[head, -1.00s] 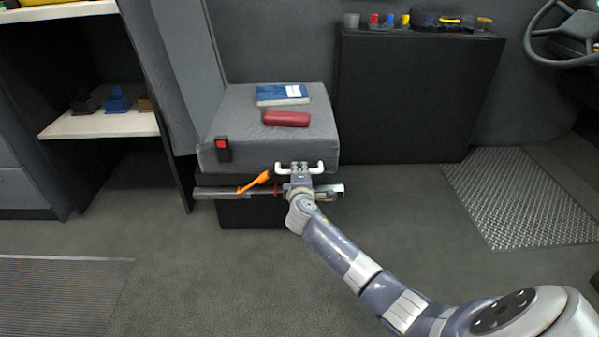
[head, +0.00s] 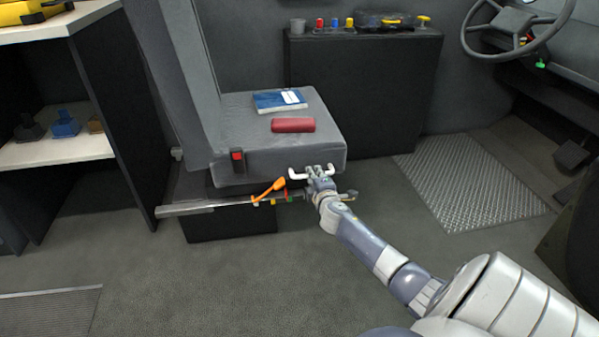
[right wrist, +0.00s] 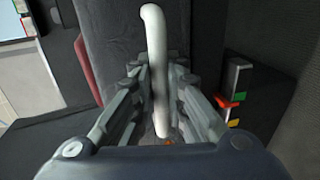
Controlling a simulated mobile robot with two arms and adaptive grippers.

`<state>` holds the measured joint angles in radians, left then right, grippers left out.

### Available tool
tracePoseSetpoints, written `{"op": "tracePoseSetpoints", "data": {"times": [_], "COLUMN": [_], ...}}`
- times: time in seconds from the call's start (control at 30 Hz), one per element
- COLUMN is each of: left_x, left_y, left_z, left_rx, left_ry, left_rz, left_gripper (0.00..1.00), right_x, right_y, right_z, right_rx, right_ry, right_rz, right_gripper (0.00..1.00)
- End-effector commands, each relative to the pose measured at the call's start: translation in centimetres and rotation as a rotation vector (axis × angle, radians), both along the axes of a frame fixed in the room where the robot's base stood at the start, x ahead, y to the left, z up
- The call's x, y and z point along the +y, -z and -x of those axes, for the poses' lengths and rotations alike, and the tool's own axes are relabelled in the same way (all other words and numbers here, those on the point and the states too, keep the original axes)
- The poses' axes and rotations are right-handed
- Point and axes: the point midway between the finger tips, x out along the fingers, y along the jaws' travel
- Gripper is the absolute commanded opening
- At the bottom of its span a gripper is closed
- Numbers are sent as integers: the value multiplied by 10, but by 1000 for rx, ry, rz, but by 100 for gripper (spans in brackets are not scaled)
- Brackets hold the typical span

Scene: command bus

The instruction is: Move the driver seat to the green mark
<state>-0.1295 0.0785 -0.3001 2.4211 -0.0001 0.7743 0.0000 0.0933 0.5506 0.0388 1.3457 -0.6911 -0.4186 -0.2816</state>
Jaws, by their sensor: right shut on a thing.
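The grey driver seat (head: 300,148) stands on a metal rail (head: 185,209) above a dark base. A white handle (head: 298,174) sticks out at its front edge; it also shows upright in the right wrist view (right wrist: 154,50). My right gripper (head: 318,172) is shut on this handle, with its fingers on both sides. An orange lever (head: 268,190) lies under the seat's front. In the right wrist view a green mark (right wrist: 240,96) and a yellow mark (right wrist: 234,123) show on the rail, with a red-orange pointer (right wrist: 230,102) between them, close to the green. My left gripper is out of view.
A blue book (head: 278,101) and a red case (head: 293,125) lie on the seat. A dark cabinet (head: 365,95) with small items on top stands behind. A metal floor plate (head: 470,180) lies to the right. The floor in front is clear.

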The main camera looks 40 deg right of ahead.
Motion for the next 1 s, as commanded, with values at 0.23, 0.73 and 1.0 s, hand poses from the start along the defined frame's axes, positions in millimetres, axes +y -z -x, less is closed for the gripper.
{"op": "tracePoseSetpoints", "data": {"times": [0.23,0.73,1.0], "left_x": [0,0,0], "left_y": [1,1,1], "left_z": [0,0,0], "left_rx": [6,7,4], "left_ry": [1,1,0], "left_rz": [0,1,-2], "left_gripper": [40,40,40], "right_x": [-11,-8,-8], "right_y": [2,1,0], "right_z": [7,6,6], "right_rx": [3,0,-1], "right_ry": [6,-3,-3], "right_rz": [-1,-3,-2], "right_gripper": [0,33,33]}}
